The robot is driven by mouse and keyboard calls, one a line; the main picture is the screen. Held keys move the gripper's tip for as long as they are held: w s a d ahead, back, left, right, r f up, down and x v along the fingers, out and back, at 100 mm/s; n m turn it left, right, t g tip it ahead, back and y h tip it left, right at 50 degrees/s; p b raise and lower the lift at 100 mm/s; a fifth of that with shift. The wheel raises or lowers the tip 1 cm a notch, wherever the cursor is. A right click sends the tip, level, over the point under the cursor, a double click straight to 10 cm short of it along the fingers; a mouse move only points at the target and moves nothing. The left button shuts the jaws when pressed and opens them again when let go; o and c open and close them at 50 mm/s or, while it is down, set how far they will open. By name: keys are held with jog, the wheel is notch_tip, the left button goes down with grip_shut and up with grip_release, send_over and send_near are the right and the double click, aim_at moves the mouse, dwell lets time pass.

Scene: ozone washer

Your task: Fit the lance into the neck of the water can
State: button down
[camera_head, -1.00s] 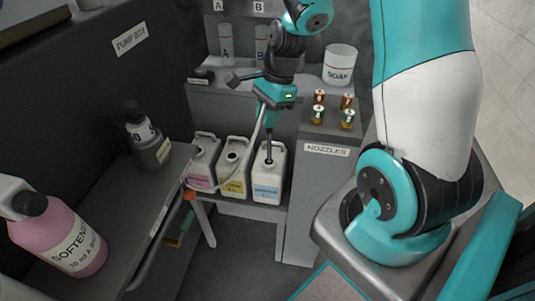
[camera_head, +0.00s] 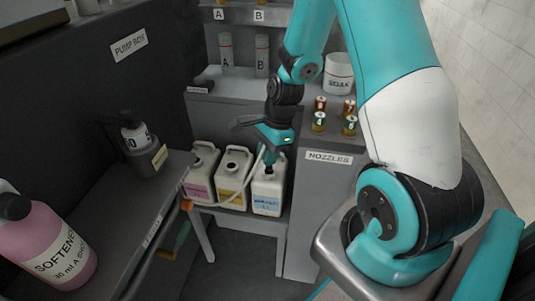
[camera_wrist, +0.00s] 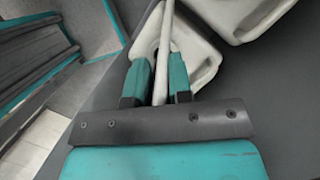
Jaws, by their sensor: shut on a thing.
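My gripper (camera_head: 271,152) is low over the right-hand white can (camera_head: 267,193), which has a blue label too small to read. It is shut on the lance, whose dark lower part (camera_head: 269,168) shows just below the fingers at the can's neck. The lance stands about upright and seems to enter the neck, but the opening itself is hidden. A pale hose (camera_head: 257,165) hangs from the lance beside the can. In the wrist view, the hose (camera_wrist: 163,55) runs between the two teal fingers (camera_wrist: 158,82), with a white can (camera_wrist: 203,62) beyond them.
A yellow-labelled can (camera_head: 233,179) and a pink-labelled can (camera_head: 201,176) stand close on the left on the same low stand. The grey nozzles cabinet (camera_head: 318,205) rises close on the right. A shelf with a dark bottle (camera_head: 139,148) and a pink softener bottle (camera_head: 45,245) is at left.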

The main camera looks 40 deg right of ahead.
jog(key=c, duration=1)
grip_release()
jog(key=shift+c, duration=0.2)
jog(key=p+v, duration=0.4)
jog(key=v, duration=0.8)
jog(key=s+a+r+n, duration=0.2)
jog(key=a+r+n, duration=0.2)
jog(key=a+n, duration=0.3)
jog(key=s+a+r+n, duration=0.3)
jog(key=a+r+n, duration=0.25)
jog(key=a, duration=0.25)
jog(key=s+a+r+n+y, duration=0.1)
jog(key=s+a+r+n, duration=0.3)
jog(key=s+a+n, duration=0.4)
jog(key=s+n, duration=0.3)
jog(key=n, duration=0.3)
jog(key=shift+a, duration=0.2)
